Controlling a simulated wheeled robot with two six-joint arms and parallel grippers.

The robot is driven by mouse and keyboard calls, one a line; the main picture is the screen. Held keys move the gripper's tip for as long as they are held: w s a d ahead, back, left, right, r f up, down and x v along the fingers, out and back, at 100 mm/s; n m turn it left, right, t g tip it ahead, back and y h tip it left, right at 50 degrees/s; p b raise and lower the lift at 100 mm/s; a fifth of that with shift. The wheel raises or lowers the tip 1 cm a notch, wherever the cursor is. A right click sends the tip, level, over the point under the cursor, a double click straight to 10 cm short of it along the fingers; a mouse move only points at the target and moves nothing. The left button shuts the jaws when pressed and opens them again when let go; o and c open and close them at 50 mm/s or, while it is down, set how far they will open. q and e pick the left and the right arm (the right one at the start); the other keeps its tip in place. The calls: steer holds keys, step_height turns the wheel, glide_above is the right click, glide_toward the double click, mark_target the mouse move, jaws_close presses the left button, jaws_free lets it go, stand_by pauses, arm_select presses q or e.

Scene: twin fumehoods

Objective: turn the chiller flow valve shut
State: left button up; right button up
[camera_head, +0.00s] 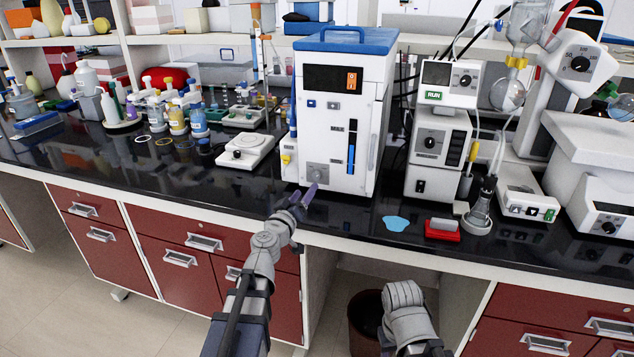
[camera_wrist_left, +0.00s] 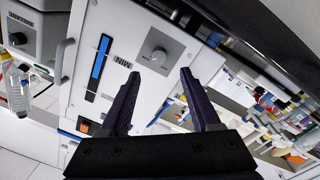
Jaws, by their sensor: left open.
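The chiller (camera_head: 340,110) is a white box with a blue lid and handle, standing on the black bench. My left gripper (camera_head: 301,198) is open and empty just in front of the knob. No contact shows.
A white hotplate stirrer (camera_head: 243,151) stands left of the chiller. A white pump unit (camera_head: 437,155) stands to its right. A blue puddle (camera_head: 396,223) and a red block (camera_head: 442,230) lie near the bench's front edge. Bottles crowd the left side.

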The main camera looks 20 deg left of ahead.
mark_target(315, 177)
arm_select(q)
steer(key=w, duration=0.7)
steer(key=shift+w+d, duration=0.3)
steer(key=shift+d, duration=0.05)
jaws_close()
